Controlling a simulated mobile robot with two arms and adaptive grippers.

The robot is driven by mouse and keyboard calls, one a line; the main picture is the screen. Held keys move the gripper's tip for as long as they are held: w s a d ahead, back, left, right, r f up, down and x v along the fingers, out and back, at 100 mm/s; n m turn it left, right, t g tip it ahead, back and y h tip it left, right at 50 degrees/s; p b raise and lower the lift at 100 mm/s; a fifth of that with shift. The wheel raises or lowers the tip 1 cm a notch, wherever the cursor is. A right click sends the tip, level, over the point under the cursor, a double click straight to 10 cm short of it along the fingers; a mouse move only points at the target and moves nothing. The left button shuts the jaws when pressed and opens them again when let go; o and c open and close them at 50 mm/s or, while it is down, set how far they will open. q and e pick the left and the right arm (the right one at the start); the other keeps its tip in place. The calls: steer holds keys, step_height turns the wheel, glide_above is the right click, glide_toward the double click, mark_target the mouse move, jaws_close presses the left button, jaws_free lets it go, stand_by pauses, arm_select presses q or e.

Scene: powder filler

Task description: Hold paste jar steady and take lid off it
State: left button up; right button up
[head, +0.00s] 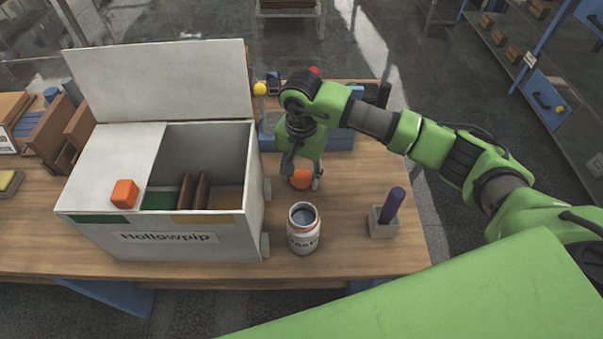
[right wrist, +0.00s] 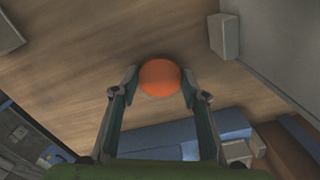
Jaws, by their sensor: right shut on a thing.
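The white paste jar (head: 303,238) stands upright and open near the front edge of the wooden table, with grey contents showing inside its rim. Its label is partly readable. The orange lid (head: 301,180) is off the jar, behind it in the head view. My right gripper (head: 303,178) points down and is shut on this lid. In the right wrist view the round orange lid (right wrist: 160,78) sits between the two fingertips, over the table top. I cannot tell whether the lid touches the table. My left gripper is not in view.
A large grey box (head: 190,241) labelled Hollowpip, lid raised, stands left of the jar with an orange block (head: 125,193) on it. A purple-handled tool (head: 392,204) stands in a grey holder (head: 382,228) at right. Bare table lies between jar and holder.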

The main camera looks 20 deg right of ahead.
steer(key=o, duration=1.2)
steer(key=shift+f, duration=0.15)
steer(key=shift+o, duration=0.2)
